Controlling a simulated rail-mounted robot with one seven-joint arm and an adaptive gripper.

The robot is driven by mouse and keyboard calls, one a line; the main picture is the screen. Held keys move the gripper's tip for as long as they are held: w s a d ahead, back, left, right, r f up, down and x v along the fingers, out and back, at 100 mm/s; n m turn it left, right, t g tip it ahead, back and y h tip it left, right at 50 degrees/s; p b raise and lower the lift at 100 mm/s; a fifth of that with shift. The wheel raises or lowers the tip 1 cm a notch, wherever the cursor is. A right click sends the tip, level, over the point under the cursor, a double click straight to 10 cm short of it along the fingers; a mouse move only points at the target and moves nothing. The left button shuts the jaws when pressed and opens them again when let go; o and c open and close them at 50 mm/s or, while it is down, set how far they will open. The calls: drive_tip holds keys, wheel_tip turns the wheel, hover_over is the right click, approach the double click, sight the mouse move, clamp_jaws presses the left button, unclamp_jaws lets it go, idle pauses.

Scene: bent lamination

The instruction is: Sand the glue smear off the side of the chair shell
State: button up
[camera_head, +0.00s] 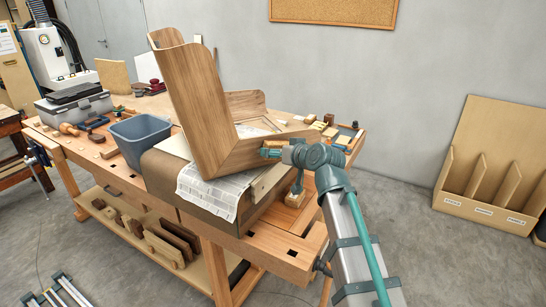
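The chair shell (196,105) is a bent, wood-grained piece. It rests tilted on a form on the workbench, with one tall side panel facing me and its lower arm reaching right. I cannot make out a glue smear on it. My gripper (268,152) is at the right end of that lower arm, close to its edge; I cannot tell if it touches. A small tan block shows at the fingers, but whether they are shut on it is unclear. My wrist hides part of the bench behind.
Newspaper (214,190) lies under the shell. A blue-grey bin (141,139) stands to the left, with brushes and small tools beyond it. Several small blocks lie at the bench's right end. A wooden block (295,198) sits below my wrist.

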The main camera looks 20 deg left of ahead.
sight(255, 155)
drive_tip(key=shift+w+d+b, duration=0.95)
drive_tip(key=shift+w+d, duration=0.6)
drive_tip(key=shift+d, duration=0.15)
drive_tip(key=shift+s+a, duration=0.1)
drive_tip(key=shift+s+a+p, duration=0.5)
drive_tip(key=shift+s+a, duration=1.25)
drive_tip(key=shift+a, duration=0.25)
drive_tip(key=shift+s+a+p, duration=0.5)
drive_tip(key=shift+s+a, duration=1.2)
drive_tip(key=shift+a, duration=0.3)
drive_tip(key=s+d, duration=0.4)
drive_tip(key=shift+s+p, duration=0.25)
drive_tip(key=shift+p, duration=0.05)
drive_tip(key=shift+s, duration=0.1)
drive_tip(key=shift+s+d, duration=0.95)
drive_tip(key=shift+s, duration=0.05)
